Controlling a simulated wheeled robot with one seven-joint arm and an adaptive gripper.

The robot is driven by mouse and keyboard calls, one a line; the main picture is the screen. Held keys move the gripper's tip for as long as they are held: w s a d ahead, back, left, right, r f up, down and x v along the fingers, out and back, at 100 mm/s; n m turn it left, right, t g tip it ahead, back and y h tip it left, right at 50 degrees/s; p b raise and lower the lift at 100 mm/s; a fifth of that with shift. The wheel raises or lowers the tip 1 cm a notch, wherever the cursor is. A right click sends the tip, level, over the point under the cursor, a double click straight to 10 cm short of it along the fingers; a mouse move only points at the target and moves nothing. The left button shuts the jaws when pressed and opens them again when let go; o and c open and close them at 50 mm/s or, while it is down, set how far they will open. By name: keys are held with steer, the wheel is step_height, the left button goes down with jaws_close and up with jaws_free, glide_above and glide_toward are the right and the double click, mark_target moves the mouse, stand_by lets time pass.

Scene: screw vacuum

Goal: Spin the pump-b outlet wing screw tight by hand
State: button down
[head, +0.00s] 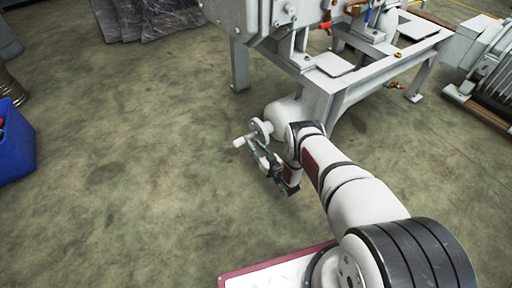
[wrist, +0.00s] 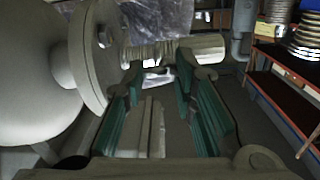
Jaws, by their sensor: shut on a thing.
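My gripper (head: 264,160) is at the side of a pale round disc (head: 262,129) at the end of a white cylinder, low by the machine frame. In the wrist view my gripper's green-padded fingers (wrist: 160,78) are shut around a small pale part, which I take to be the wing screw; the fingers hide much of it, and its shape is unclear.
The grey machine frame (head: 316,104) stands behind the disc. A blue bin (head: 14,145) is at the far left, and a grey motor (head: 488,62) at the right. In the wrist view, shelves (wrist: 283,95) stand at the right. The floor left of my gripper is clear.

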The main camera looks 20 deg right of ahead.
steer(key=c, duration=2.4)
jaws_free()
steer(key=shift+s+a+m+y, duration=0.15)
steer(key=shift+a+m, duration=0.2)
steer(key=shift+m, duration=0.75)
steer(key=shift+s+a+m+y, duration=0.15)
steer(key=shift+a+m, duration=0.2)
steer(key=shift+m, duration=0.75)
steer(key=c, duration=2.4)
jaws_free()
steer(key=c, duration=2.3)
jaws_free()
steer(key=o, duration=1.3)
steer(key=shift+o, duration=0.2)
steer(key=shift+w+d, duration=0.1)
steer(key=shift+d, duration=0.05)
steer(key=shift+d, duration=0.1)
steer(key=v, duration=1.2)
